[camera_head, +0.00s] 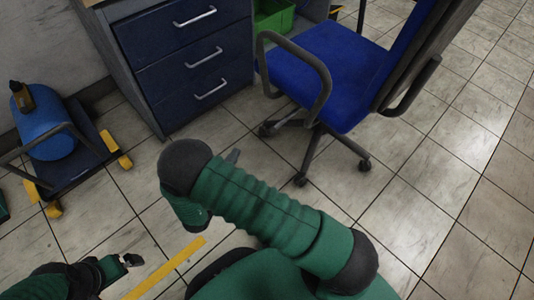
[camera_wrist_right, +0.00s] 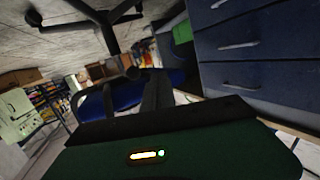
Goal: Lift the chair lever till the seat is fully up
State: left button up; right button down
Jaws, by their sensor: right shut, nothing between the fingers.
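The blue office chair (camera_head: 325,68) stands upright at the upper right of the head view, with black armrests and a wheeled base. It also shows upside down in the right wrist view, with the seat (camera_wrist_right: 125,100) near the middle and the base (camera_wrist_right: 105,22) at the top. The chair lever cannot be made out. My left gripper (camera_head: 132,261) is low at the left, far from the chair.
A dark blue drawer cabinet (camera_head: 185,60) stands left of the chair, with a green bin (camera_head: 272,20) beyond it. A cart with a blue tank (camera_head: 48,130) is at the far left. A yellow strip (camera_head: 165,268) marks the floor. Tiled floor right of the chair is clear.

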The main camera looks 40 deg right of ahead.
jog(key=s+d+f+g+h+b, duration=0.1)
jog(key=s+d+f+h+b, duration=0.15)
jog(key=s+f, duration=0.2)
pick_arm(q)
jog(key=f, duration=0.3)
jog(key=d+f, duration=0.1)
jog(key=f, duration=0.1)
jog(key=shift+f, duration=0.2)
pick_arm(e)
jog(key=w+d+m, duration=0.1)
jog(key=w+d, duration=0.5)
jog(key=d, duration=0.6)
jog(key=shift+d+f, duration=0.15)
jog(key=shift+d, duration=0.2)
pick_arm(q)
jog(key=shift+r, duration=0.1)
pick_arm(e)
jog(key=shift+r+p, duration=5.75)
jog(key=shift+r, duration=0.65)
pick_arm(q)
jog(key=w+v, duration=0.2)
jog(key=v, duration=0.9)
jog(key=shift+w+r, duration=0.2)
jog(key=shift+r, duration=0.15)
jog(key=shift+d, duration=0.15)
pick_arm(e)
jog(key=shift+f, duration=0.1)
